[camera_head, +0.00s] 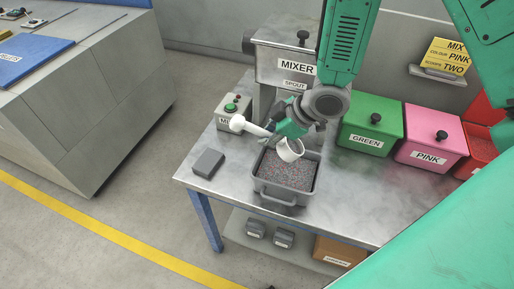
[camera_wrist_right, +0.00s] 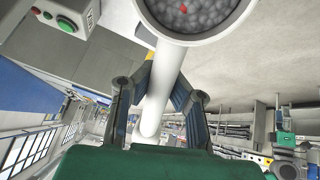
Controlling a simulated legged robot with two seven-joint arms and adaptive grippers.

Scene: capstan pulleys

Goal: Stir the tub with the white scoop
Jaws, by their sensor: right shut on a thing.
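The white scoop (camera_head: 290,150) is held over the tub, its handle pointing left and its cup at the tub's back edge. I cannot tell whether the cup touches the contents. My right gripper (camera_head: 272,132) is shut on the scoop's handle. The right wrist view shows the handle (camera_wrist_right: 158,95) between the fingers (camera_wrist_right: 160,90) and grey pellets with a red one in the cup (camera_wrist_right: 190,38). The grey tub (camera_head: 283,196) stands on the metal table and holds mixed grey and reddish pellets. My left gripper is not in view.
The mixer (camera_head: 284,62) with its spout stands behind the tub, beside a control box (camera_head: 229,111). A green bin (camera_head: 368,126) and a pink bin (camera_head: 430,148) stand to the right. A small grey block (camera_head: 208,163) lies left on the table (camera_head: 340,205).

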